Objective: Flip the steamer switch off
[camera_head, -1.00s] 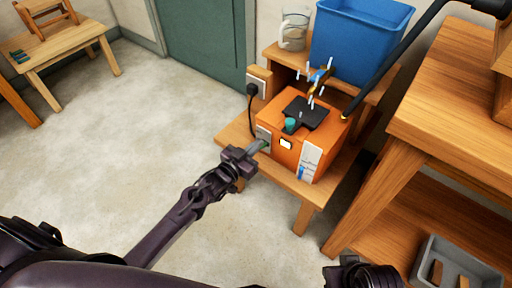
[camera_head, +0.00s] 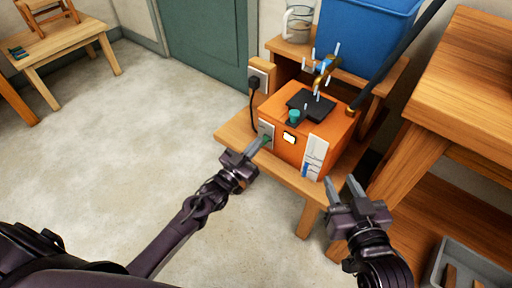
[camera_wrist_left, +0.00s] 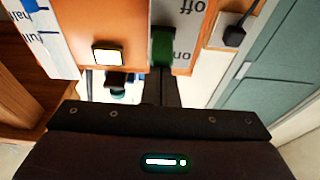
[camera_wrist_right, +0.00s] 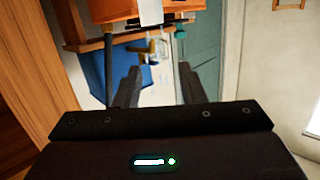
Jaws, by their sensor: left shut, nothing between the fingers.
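The steamer is an orange box (camera_head: 291,153) on a low wooden bench. The green switch lever (camera_wrist_left: 162,46) shows upside down in the left wrist view, on a grey plate (camera_wrist_left: 186,38) marked "off" and "on"; it lies beside the "on" label. In the head view the switch plate (camera_head: 265,131) is on the box's left front. My left gripper (camera_head: 256,147) is shut and empty, its tips at the lever; I cannot tell whether they touch. My right gripper (camera_head: 342,184) is open and empty, in front of the box's right side.
A lit square lamp (camera_wrist_left: 108,54) is beside the switch. A black plug (camera_head: 254,84) with a cord is in the wall socket. A blue tub (camera_head: 365,35) and a glass jug (camera_head: 298,22) stand behind. A wooden table (camera_head: 460,85) closes off the right.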

